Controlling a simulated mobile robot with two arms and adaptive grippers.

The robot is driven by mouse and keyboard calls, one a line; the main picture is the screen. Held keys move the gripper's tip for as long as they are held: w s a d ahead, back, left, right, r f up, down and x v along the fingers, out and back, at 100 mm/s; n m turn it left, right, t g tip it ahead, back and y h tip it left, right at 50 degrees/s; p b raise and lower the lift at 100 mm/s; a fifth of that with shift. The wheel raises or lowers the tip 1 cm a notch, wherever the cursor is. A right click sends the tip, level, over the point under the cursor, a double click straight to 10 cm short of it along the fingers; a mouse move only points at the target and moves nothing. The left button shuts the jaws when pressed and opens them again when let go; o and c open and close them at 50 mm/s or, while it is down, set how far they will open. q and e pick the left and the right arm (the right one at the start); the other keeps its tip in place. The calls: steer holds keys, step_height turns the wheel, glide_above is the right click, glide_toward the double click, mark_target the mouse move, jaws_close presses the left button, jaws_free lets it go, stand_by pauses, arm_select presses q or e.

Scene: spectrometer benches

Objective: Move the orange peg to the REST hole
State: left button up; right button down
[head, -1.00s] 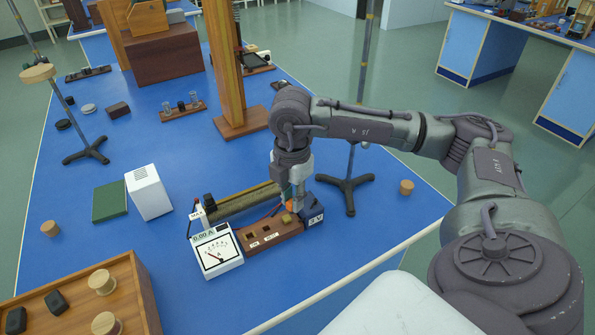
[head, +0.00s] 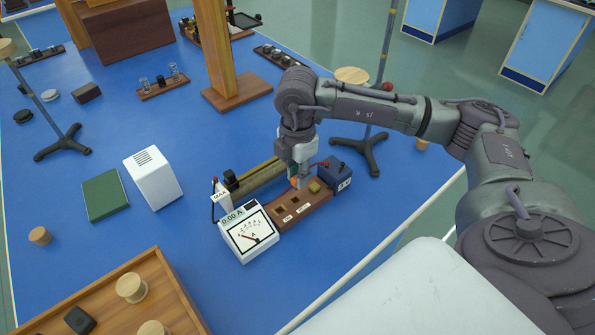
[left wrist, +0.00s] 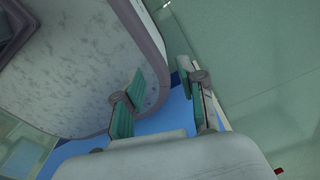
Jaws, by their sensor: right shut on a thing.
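The orange peg (head: 294,182) shows as a small orange patch at the fingertips of my right gripper (head: 300,180), which is shut on it. The gripper points down over the far edge of a brown wooden block (head: 279,224). Two dark square holes show in the block's top, with small labels too blurred to read surely. A yellowish square piece (head: 315,187) sits at the block's right end. The fingers hide most of the peg, and I cannot tell its height over the block. My left gripper (left wrist: 165,108) is open and empty in the left wrist view.
A white meter (head: 248,236) stands against the block's left end and a dark blue box (head: 337,174) at its right. A rheostat (head: 256,178) lies behind. A stand (head: 367,147) is behind right. Blue bench top is free at front right.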

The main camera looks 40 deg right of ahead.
steer(key=shift+a+f+b, duration=0.1)
steer(key=shift+f+b, duration=0.2)
steer(key=shift+f, duration=0.35)
steer(key=shift+f+b, duration=0.35)
steer(key=shift+f, duration=0.4)
arm_select(q)
steer(key=shift+w+a+f+b, duration=0.25)
steer(key=shift+f+b, duration=0.15)
steer(key=shift+f, duration=0.25)
steer(key=shift+w+a+f+b, duration=0.1)
steer(key=shift+w+f+b, duration=0.25)
steer(key=shift+f, duration=0.35)
steer(key=shift+w+a+f+b, duration=0.2)
steer(key=shift+f+b, duration=0.25)
steer(key=shift+f, duration=0.2)
arm_select(e)
steer(key=shift+f, duration=1.4)
steer(key=shift+w, duration=0.1)
steer(key=c, duration=1)
jaws_free()
arm_select(q)
steer(key=shift+d, duration=0.1)
